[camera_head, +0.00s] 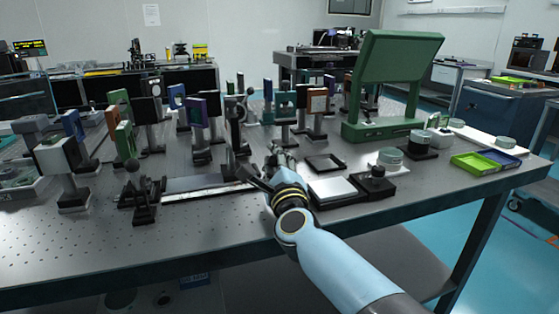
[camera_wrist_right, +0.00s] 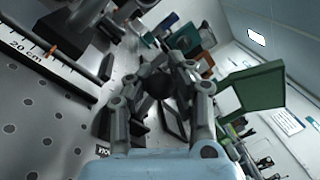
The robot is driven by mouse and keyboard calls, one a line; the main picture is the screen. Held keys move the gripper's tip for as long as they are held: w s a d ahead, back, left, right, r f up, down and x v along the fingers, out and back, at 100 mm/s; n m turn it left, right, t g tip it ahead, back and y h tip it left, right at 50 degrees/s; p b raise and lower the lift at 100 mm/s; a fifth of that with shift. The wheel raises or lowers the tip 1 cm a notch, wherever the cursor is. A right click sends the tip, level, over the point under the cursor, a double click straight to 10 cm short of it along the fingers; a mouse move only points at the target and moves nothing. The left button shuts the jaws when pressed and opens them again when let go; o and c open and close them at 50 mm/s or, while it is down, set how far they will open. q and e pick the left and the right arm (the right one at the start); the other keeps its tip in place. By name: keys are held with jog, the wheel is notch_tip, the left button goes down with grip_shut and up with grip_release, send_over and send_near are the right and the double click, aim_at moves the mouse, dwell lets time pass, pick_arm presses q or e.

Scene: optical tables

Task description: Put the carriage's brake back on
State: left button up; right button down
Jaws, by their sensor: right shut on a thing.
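A metal rail with a centimetre scale (camera_head: 205,193) lies along the front of the optical table. In the right wrist view its scale (camera_wrist_right: 40,58) shows the mark 20 cm, with a dark block that looks like the carriage (camera_wrist_right: 66,36) and a small orange pointer beside it. My right gripper (camera_head: 277,153) is low over the table near the rail's right end. In the wrist view its fingers (camera_wrist_right: 161,84) are shut on a dark rounded knob (camera_wrist_right: 160,87). Whether this knob is the brake, and how the brake is set, I cannot tell. My left gripper is out of view.
Several posts with optics stand behind the rail. A black-framed pad with a white top (camera_head: 333,190) and a black knobbed block (camera_head: 376,182) lie right of my gripper. A green stand (camera_head: 393,85) rises behind. Green and blue trays (camera_head: 472,163) lie at the right edge.

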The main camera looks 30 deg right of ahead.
jog(key=shift+a+f+n, duration=0.45)
jog(key=shift+f+n, duration=0.05)
jog(key=shift+n, duration=0.5)
jog(key=c, duration=1.4)
grip_release()
jog(key=shift+s, duration=0.1)
jog(key=shift+c, duration=0.2)
jog(key=o, duration=0.4)
jog(key=shift+r, duration=0.15)
jog(key=v, duration=1.2)
